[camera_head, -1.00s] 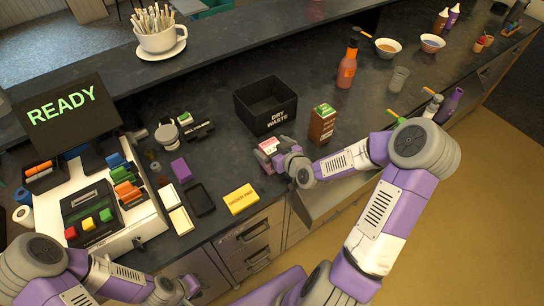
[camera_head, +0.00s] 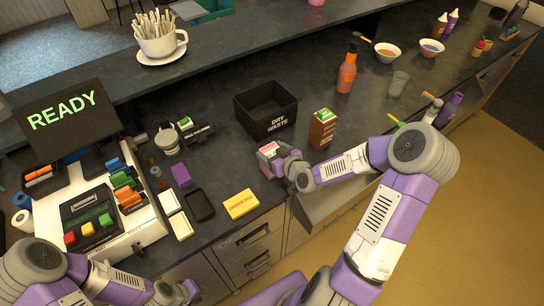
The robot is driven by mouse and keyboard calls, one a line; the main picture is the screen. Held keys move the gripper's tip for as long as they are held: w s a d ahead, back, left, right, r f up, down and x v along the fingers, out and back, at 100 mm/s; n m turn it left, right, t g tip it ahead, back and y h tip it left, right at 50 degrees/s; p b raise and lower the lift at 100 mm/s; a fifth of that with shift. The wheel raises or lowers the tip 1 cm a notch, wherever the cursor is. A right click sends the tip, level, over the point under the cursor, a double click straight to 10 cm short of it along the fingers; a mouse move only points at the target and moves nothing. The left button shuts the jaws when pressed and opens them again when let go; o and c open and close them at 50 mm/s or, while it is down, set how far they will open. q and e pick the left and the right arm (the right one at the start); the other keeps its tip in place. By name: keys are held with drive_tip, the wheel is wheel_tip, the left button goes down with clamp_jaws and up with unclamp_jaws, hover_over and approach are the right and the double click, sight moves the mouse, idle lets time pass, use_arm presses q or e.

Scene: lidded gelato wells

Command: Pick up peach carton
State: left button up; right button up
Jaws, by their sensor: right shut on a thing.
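A small pink-and-white carton (camera_head: 268,150), which looks like the peach carton, is between the fingers of my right gripper (camera_head: 273,162). The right gripper is shut on it, in front of the black dry waste bin. The fingers hide part of the carton, and I cannot tell whether it is clear of the counter. My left gripper (camera_head: 188,290) is low at the bottom left, in front of the counter edge. Its fingers are too small and partly cut off to read.
The dry waste bin (camera_head: 266,108) stands just behind the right gripper. A brown carton with a green top (camera_head: 322,130) stands to its right. A yellow order pad (camera_head: 241,204) and black tray (camera_head: 200,205) lie nearer the front edge. The register (camera_head: 92,215) fills the left.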

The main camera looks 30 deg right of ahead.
wheel_tip(320, 180, up, 10)
drive_tip(key=shift+r+p, duration=0.1)
drive_tip(key=shift+p, duration=0.9)
